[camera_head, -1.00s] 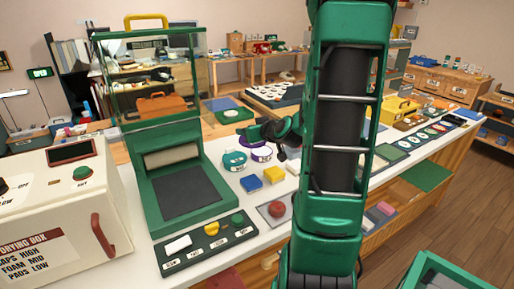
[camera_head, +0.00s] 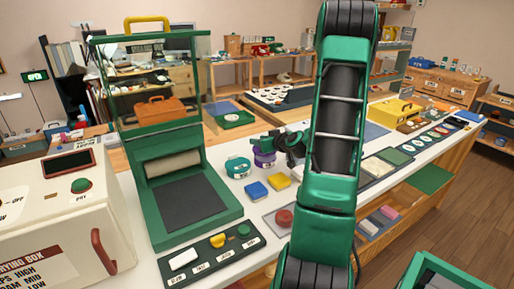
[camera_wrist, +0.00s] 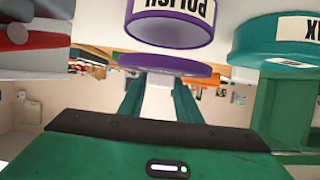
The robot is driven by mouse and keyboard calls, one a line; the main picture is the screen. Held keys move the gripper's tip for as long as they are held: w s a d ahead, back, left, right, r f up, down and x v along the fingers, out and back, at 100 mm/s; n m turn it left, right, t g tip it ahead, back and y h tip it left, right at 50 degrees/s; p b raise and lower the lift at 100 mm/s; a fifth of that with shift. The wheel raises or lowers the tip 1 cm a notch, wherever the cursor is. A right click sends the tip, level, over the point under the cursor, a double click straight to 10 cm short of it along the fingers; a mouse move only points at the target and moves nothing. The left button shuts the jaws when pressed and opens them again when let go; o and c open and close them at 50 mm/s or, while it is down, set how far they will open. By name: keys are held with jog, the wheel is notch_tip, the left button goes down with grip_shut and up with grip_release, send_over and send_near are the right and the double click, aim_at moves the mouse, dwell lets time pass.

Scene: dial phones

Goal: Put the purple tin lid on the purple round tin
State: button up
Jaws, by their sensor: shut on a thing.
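The purple round tin (camera_head: 265,160) stands on the white counter, beside the teal tin (camera_head: 238,168). In the wrist view, which looks upside down, the purple tin (camera_wrist: 168,22) shows its white label and its rim facing the lid. My gripper (camera_wrist: 160,92) is shut on the purple tin lid (camera_wrist: 165,66). The lid lies just beyond the tin's rim, with a narrow gap between them in that picture. In the head view my gripper (camera_head: 262,141) is at the tin's top, and the lid is hard to make out there.
The teal tin (camera_wrist: 280,40) is close beside the purple tin in the wrist view. Blue (camera_head: 256,191) and yellow (camera_head: 279,180) blocks lie in front. A green press-like stand (camera_head: 185,195) is to the left. A square pad with a red round piece (camera_head: 284,217) lies nearer.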

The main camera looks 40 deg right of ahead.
jog(key=shift+f, duration=1.25)
jog(key=shift+s, duration=0.1)
jog(key=o, duration=1)
jog(key=shift+f, duration=0.1)
